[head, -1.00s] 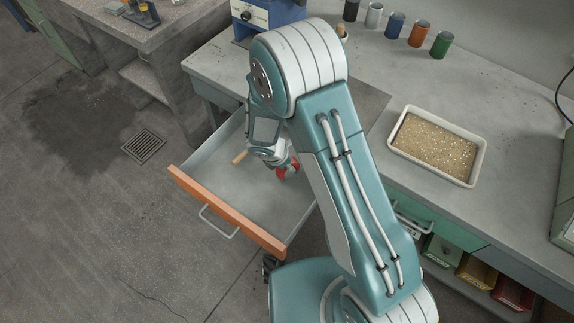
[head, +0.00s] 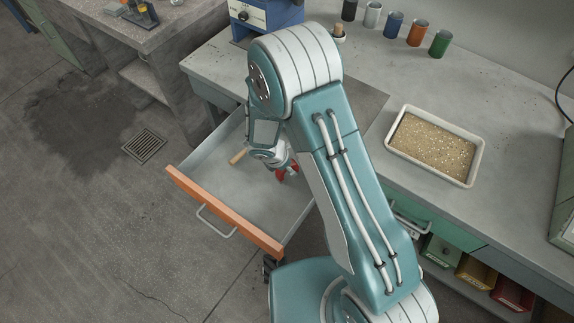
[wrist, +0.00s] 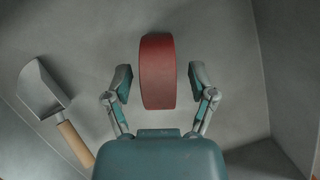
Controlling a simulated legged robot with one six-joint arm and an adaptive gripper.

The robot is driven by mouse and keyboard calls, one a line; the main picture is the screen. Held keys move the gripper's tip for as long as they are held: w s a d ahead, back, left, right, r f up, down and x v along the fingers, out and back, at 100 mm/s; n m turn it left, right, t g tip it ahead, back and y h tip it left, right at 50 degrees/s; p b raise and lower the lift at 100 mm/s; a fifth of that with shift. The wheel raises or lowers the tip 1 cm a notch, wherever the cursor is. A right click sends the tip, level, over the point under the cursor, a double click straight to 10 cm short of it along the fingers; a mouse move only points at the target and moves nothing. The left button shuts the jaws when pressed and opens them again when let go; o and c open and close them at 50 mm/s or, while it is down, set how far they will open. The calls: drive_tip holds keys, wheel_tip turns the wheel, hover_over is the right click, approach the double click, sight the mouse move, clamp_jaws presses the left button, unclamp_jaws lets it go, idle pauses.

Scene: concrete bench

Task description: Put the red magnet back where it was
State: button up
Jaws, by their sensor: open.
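The red magnet (wrist: 157,70) shows in the wrist view as an upright red block between the two fingers of my gripper (wrist: 158,85). A gap shows on each side of it, so the fingers are open and apart from it. In the head view the red magnet (head: 291,169) is partly hidden by my gripper (head: 280,165), which is down inside the open drawer. The drawer (head: 225,211) has an orange front edge. I cannot tell whether the magnet touches the drawer floor.
A trowel with a wooden handle (wrist: 75,143) lies in the drawer left of my gripper; its handle (head: 239,156) shows in the head view. The bench top holds a tray of sand (head: 392,150), several coloured cups and a blue machine (head: 281,13). The drawer's front part is clear.

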drive_tip(key=v, duration=1.2)
drive_tip(key=shift+a, duration=0.2)
drive_tip(key=s+d+r+m+y, duration=0.1)
drive_tip(key=s+d+r+m, duration=0.2)
drive_tip(key=d+r+m, duration=0.3)
drive_tip(key=s+d+r+m+t+y, duration=0.1)
drive_tip(key=s+d+r+m, duration=0.15)
drive_tip(key=r+m, duration=0.45)
drive_tip(key=s+d+r+m+y, duration=0.1)
drive_tip(key=s+d+r+m, duration=0.3)
drive_tip(key=r, duration=0.5)
drive_tip(key=s+d+r+m+t, duration=0.2)
drive_tip(key=s+d+r+m, duration=0.2)
drive_tip(key=s+m, duration=0.3)
drive_tip(key=shift+s+r+y, duration=0.2)
drive_tip(key=shift+r+y, duration=0.2)
drive_tip(key=shift+r, duration=0.15)
drive_tip(key=shift+d, duration=0.1)
